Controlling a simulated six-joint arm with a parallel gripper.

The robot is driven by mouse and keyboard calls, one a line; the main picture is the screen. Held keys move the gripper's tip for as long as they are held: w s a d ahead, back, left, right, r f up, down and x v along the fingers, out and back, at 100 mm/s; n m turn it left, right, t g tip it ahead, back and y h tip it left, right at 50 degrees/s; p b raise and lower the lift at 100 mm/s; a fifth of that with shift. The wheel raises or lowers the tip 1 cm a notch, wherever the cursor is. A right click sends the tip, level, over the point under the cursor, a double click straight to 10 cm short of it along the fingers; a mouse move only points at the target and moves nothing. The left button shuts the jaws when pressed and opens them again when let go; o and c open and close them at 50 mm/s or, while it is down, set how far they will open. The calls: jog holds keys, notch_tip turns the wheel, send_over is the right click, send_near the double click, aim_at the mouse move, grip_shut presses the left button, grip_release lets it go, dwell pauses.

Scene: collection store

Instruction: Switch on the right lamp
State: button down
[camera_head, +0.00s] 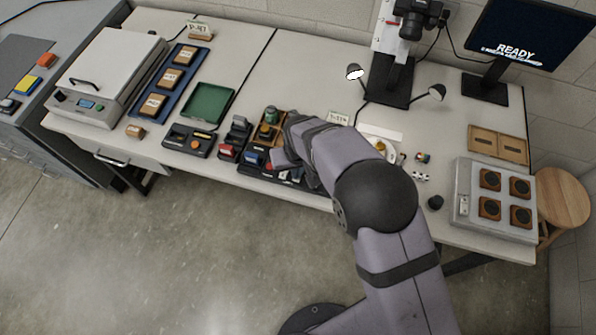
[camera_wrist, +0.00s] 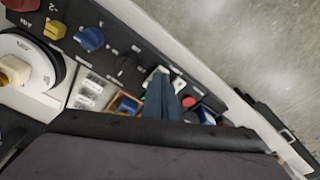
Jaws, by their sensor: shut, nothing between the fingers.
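The right lamp (camera_head: 437,92) is a small dark-headed lamp on the right of the camera stand; no bright face shows on it. The left lamp (camera_head: 355,72) has a white, bright face. My gripper (camera_head: 284,158) is over a black control panel at the table's front edge, partly hidden by my arm. In the wrist view my gripper (camera_wrist: 164,82) is shut and empty, its fingers over the panel (camera_wrist: 110,48). A red button (camera_wrist: 188,101) is beside the fingers. A white piece just beyond the tips is partly covered; contact cannot be told.
The panel also carries a blue knob (camera_wrist: 90,38), a black knob (camera_wrist: 127,65) and a yellow knob (camera_wrist: 53,30). A large white dial (camera_wrist: 22,62) is at left. A grey box with round pads (camera_head: 464,205) stands right of my arm. A green tray (camera_head: 207,103) lies left.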

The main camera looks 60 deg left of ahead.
jog(key=shift+f, duration=0.25)
jog(key=shift+r, duration=0.15)
notch_tip(320, 180, up, 7)
jog(key=p, duration=0.4)
dwell(0.6)
dwell(0.4)
